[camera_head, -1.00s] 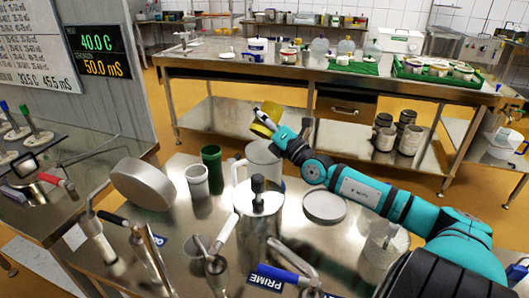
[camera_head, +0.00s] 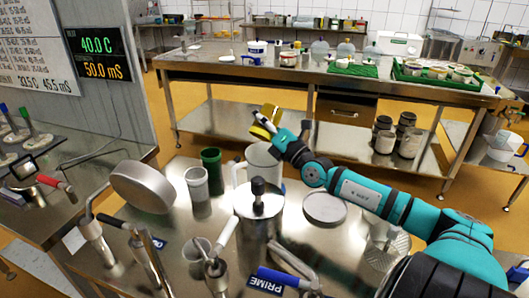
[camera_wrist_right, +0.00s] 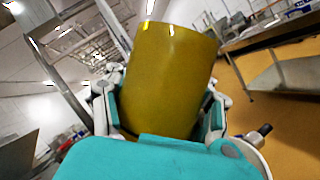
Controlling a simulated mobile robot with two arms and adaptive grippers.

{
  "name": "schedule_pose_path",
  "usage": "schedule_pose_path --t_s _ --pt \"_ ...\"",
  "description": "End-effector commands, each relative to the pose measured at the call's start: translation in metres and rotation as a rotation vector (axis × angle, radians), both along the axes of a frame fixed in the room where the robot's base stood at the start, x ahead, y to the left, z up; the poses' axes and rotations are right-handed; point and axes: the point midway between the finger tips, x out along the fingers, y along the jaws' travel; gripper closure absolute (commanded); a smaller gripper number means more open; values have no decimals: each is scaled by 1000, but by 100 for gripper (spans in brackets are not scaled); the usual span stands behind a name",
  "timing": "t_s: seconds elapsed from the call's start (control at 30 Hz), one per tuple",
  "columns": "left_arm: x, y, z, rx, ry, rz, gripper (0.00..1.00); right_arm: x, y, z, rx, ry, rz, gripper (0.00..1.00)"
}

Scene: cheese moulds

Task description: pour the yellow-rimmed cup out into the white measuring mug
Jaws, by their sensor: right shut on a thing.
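My right gripper (camera_head: 277,134) is shut on the yellow cup (camera_head: 266,122), which it holds tilted in the air above the white measuring mug (camera_head: 262,160). The wrist view shows the cup's yellow wall (camera_wrist_right: 165,80) large between the two fingers. The inside of the cup is hidden, and no stream shows. The mug stands upright on the steel table, partly behind a steel canister. Its contents cannot be seen. My left gripper is not in view.
The steel canister (camera_head: 258,215) with a black knob stands in front. A round steel dish (camera_head: 325,209) lies to the right, and a clear ribbed vessel (camera_head: 384,245) stands farther right.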

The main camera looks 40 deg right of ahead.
Motion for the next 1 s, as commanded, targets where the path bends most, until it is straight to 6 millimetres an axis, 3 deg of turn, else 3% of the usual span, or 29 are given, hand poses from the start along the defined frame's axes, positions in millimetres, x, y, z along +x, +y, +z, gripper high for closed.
schedule_pose_path --t_s 0.1,0.3,0.43,0.57,1.0 --pt "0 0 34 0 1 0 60 2 -5 10 109 22 3 98" --pt "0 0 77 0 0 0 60 5 -14 5 337 67 11 98" --pt "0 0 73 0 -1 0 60 5 -15 -7 385 75 15 98" --pt "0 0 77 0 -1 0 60 6 -16 -6 398 80 15 98" --pt "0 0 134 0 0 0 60 10 -24 -12 695 145 15 98"
